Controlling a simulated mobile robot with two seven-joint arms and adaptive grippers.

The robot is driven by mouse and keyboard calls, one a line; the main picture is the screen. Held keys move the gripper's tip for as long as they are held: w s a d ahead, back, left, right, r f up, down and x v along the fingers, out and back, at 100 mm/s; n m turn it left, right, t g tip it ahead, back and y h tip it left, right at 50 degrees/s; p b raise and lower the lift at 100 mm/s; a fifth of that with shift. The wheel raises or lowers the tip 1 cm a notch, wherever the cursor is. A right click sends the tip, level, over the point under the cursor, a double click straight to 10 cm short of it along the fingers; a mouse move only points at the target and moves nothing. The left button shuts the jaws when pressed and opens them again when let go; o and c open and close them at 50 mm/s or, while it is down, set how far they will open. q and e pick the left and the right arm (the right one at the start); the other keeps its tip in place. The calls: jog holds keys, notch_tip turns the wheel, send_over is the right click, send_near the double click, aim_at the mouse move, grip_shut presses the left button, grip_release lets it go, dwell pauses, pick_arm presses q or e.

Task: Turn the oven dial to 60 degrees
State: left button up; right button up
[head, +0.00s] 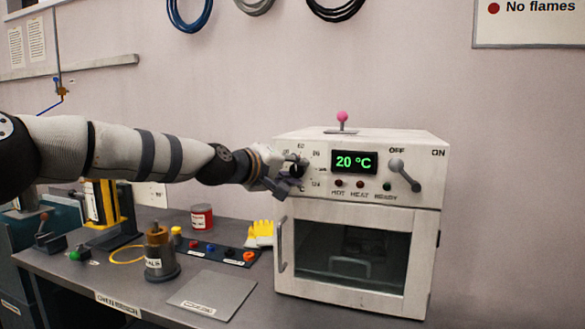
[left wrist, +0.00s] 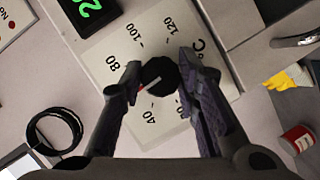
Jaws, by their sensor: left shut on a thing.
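The white oven (head: 358,193) stands on the bench at the right, its door shut. Its display (head: 354,162) reads 20 °C in green. The black dial (head: 296,169) is at the left of its panel, partly covered by my left gripper (head: 285,172). In the left wrist view the dial (left wrist: 160,74) sits between the two fingertips of my left gripper (left wrist: 160,80), which is shut on it. A red-tipped pointer mark on the dial points toward the lower left. The numbers 40, 80, 100 and 120 show around it; the 60 is hidden there behind a finger. My right gripper is not in view.
A grey lever (head: 404,175) is on the panel's right, its ball near OFF. A pink-knobbed lever (head: 342,120) stands on the oven top. The bench holds a brass-topped weight (head: 160,252), a red can (head: 202,217), yellow gloves (head: 260,233) and a flat grey plate (head: 212,293).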

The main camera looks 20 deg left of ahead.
pick_arm(q)
jog(key=shift+m, duration=0.3)
dwell(0.5)
jog(key=o, duration=1.2)
jog(key=shift+c, duration=0.2)
jog(key=shift+s, duration=0.1)
jog(key=v, duration=1.2)
jog(key=shift+d, duration=0.1)
